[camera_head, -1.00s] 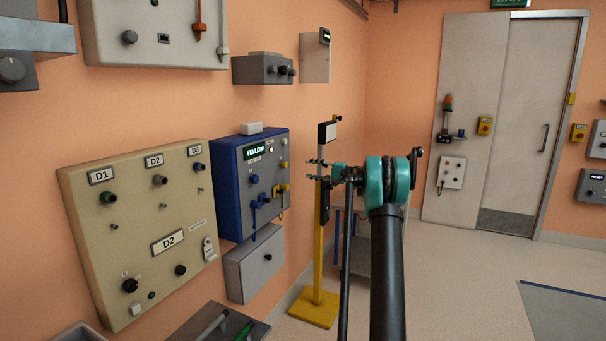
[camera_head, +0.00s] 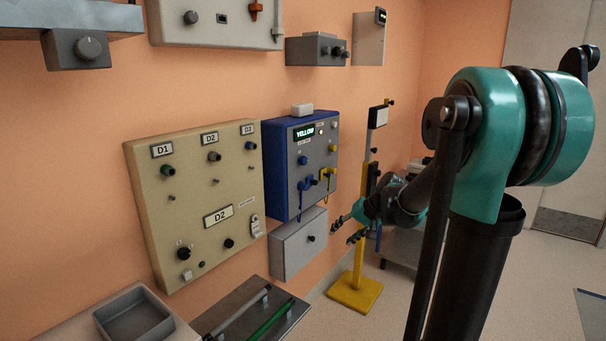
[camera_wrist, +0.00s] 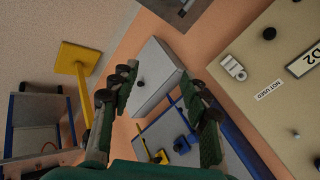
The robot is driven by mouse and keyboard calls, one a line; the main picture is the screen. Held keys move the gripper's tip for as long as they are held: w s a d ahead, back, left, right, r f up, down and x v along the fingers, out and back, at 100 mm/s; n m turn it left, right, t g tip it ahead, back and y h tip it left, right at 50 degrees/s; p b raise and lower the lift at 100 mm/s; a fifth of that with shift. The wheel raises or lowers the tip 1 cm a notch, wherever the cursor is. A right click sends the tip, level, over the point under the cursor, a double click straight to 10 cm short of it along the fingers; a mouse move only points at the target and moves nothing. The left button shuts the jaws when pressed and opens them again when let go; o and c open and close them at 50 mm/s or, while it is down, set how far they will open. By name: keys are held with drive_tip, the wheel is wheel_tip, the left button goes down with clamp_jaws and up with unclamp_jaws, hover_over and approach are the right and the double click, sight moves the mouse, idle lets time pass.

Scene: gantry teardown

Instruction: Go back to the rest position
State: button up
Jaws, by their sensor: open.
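My gripper (camera_head: 343,231) is open and empty in the head view, at the end of my bent arm. It hangs in front of the yellow-based stand and to the right of the small grey box. In the wrist view my gripper (camera_wrist: 158,100) shows two dark green fingers spread apart with nothing between them. Beyond the fingers lie the grey box (camera_wrist: 155,78) and part of the blue panel (camera_wrist: 190,150). No rest position is marked in view.
The beige panel (camera_head: 195,200) labelled D1 to D3, the blue panel (camera_head: 290,165) reading YELLOW and the grey box (camera_head: 298,243) are on the orange wall. The yellow-based stand (camera_head: 357,290) is close behind my gripper. A grey tray (camera_head: 135,318) is at lower left.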

drive_tip(key=s+d+f+h, duration=0.2)
drive_tip(key=s+f, duration=0.2)
drive_tip(key=s, duration=0.4)
drive_tip(key=s+d+f+n+h, duration=0.1)
drive_tip(key=s+d+f, duration=0.1)
drive_tip(key=s, duration=0.6)
drive_tip(key=s+d+f+n+h, duration=0.1)
drive_tip(key=s+d+f+h, duration=0.1)
drive_tip(key=s+f, duration=0.3)
drive_tip(key=s, duration=0.2)
drive_tip(key=shift+s+f+g+h, duration=0.3)
drive_tip(key=shift+s, duration=0.1)
